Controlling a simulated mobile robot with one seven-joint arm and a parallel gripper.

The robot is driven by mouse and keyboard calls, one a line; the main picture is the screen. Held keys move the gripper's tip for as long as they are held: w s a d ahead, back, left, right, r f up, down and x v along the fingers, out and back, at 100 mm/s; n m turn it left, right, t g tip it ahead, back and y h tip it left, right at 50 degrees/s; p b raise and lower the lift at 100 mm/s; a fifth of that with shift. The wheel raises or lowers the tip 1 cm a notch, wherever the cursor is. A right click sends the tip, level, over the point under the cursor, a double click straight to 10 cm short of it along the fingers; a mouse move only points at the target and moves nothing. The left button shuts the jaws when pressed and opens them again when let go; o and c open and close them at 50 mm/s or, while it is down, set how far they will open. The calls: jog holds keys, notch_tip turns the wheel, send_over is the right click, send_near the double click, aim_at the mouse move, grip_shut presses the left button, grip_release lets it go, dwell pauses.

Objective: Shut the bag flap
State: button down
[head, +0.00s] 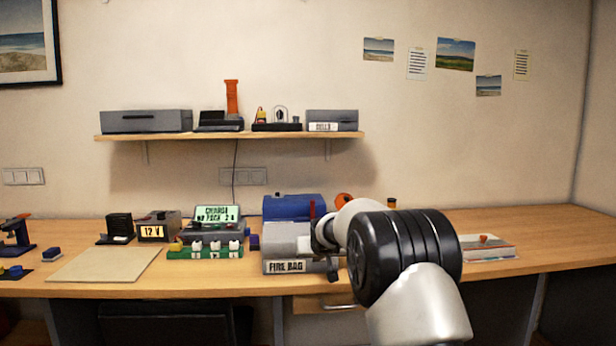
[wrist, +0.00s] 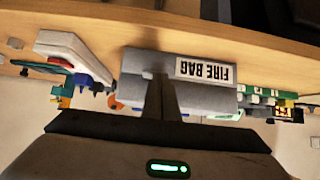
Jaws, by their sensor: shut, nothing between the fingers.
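The grey fire bag (head: 275,251) stands at the front of the desk, with a white "FIRE BAG" label on its front. In the wrist view the bag (wrist: 140,62) shows upside down. Its top looks like a plain grey surface in the head view; I cannot tell how far its flap is open. My gripper (head: 332,274) is at the bag's right front corner in the head view. In the wrist view my gripper (wrist: 162,80) has its fingers together, with nothing between them, overlapping the bag's grey side. I cannot tell whether they touch it. My arm hides the bag's right end.
A blue box (head: 290,206) stands right behind the bag. To the left are a green board (head: 205,254) with white blocks, a charger (head: 217,214) and a 12 V supply (head: 153,232). The desk's right side is mostly clear.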

jog(key=shift+s+f+g, duration=0.15)
jog(key=shift+s+f, duration=0.05)
jog(key=shift+f, duration=0.5)
jog(key=shift+s+f+g, duration=0.15)
jog(key=shift+s+f, duration=0.05)
jog(key=shift+f, duration=0.45)
notch_tip(320, 180, up, 6)
jog(key=p, duration=0.3)
jog(key=s+f, duration=0.3)
jog(key=s, duration=0.6)
jog(key=s+d+r, duration=0.1)
jog(key=s+r, duration=0.2)
jog(key=s, duration=0.3)
jog(key=s+d+r+g, duration=0.1)
jog(key=s+r, duration=0.2)
jog(key=s, duration=0.4)
jog(key=s+d+r, duration=0.1)
jog(key=s+r, duration=0.2)
jog(key=s, duration=0.3)
jog(key=s+f+g, duration=0.3)
jog(key=s, duration=2.1)
notch_tip(320, 180, up, 23)
jog(key=p, duration=2.2)
jog(key=shift+s+a, duration=0.15)
jog(key=shift+s, duration=0.15)
jog(key=shift+f, duration=0.1)
